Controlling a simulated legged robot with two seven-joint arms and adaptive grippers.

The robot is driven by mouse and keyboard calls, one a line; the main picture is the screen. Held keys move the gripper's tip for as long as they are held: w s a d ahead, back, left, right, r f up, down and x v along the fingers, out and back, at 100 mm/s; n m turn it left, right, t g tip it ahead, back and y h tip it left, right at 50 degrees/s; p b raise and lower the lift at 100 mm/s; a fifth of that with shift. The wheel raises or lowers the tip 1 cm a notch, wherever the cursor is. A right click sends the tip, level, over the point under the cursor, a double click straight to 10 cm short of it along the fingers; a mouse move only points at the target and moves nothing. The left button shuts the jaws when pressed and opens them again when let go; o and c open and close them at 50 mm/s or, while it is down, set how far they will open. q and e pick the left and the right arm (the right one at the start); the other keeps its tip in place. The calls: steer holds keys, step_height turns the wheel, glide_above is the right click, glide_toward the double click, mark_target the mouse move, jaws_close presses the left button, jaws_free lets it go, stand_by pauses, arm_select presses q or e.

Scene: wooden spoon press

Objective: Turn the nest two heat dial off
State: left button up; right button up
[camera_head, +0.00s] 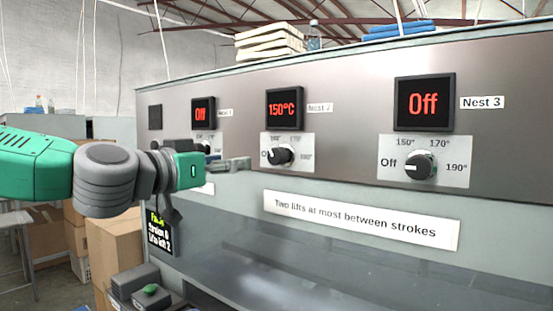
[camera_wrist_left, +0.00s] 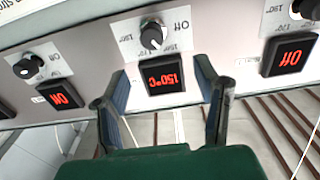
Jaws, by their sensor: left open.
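The nest 2 heat dial (camera_head: 281,156) is a black knob on a white scale plate, under a red display (camera_head: 284,109) reading 150°C. I cannot tell exactly where its pointer stands. My left gripper (camera_head: 242,163) is just left of this dial and seems apart from it. In the left wrist view, which is upside down, the nest 2 dial (camera_wrist_left: 152,37) shows beyond and between the spread fingers of the left gripper (camera_wrist_left: 162,98), with nothing between them. My right gripper is not in view.
The nest 3 dial (camera_head: 420,166) is at right, its display (camera_head: 423,103) reading Off. The nest 1 display (camera_head: 203,112) also reads Off; its dial is partly hidden by my gripper. A sign (camera_head: 360,220) sits below the dials. Cardboard boxes (camera_head: 113,250) stand at lower left.

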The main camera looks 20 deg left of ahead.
mark_target(274, 158)
arm_select(q)
steer(key=x, duration=0.3)
steer(key=d+x, duration=0.1)
steer(key=x, duration=0.2)
steer(key=d+p+x, duration=0.1)
steer(key=x, duration=0.2)
steer(key=shift+s+f, duration=0.3)
steer(key=x, duration=0.1)
steer(key=p+x, duration=0.1)
steer(key=x, duration=0.1)
steer(key=shift+w+a, duration=0.15)
steer(key=shift+w, duration=0.2)
steer(key=shift+w+a, duration=0.25)
steer(key=shift+w, duration=0.4)
steer(key=shift+d, duration=0.2)
steer(key=shift+s+d, duration=0.1)
steer(key=shift+d, duration=0.05)
steer(key=shift+c, duration=1.3)
steer(key=shift+d, duration=0.15)
steer(key=c, duration=0.9)
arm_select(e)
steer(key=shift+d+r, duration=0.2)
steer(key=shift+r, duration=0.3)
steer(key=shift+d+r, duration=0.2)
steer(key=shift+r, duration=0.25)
